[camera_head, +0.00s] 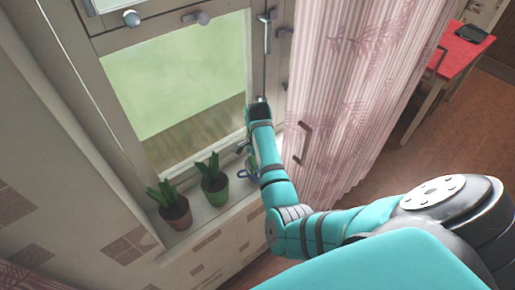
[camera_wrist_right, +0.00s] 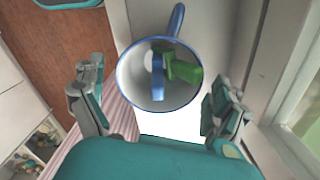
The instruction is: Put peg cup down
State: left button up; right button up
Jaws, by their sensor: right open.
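The peg cup (camera_wrist_right: 122,72) is white with a blue rim and a blue handle. Green and blue pegs (camera_wrist_right: 183,70) stick up inside it. In the right wrist view my right gripper (camera_wrist_right: 156,95) is open, with one finger on each side of the cup and visible gaps to it. In the head view my right arm reaches to the window sill and hides most of the cup; its blue handle (camera_head: 241,174) shows beside the arm, near the sill's right end. I cannot tell whether the base rests on the sill. My left gripper is not in view.
Two potted plants, one in a green pot (camera_head: 215,193) and one in a brown pot (camera_head: 176,215), stand on the window sill left of the cup. The window (camera_head: 180,85) is behind. A pink curtain (camera_head: 350,90) hangs right of my arm. A red table (camera_head: 466,45) stands far right.

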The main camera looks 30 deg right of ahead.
notch_tip(320, 180, up, 10)
jog(key=b, duration=0.1)
jog(key=shift+f, duration=0.15)
jog(key=shift+s+a, duration=0.1)
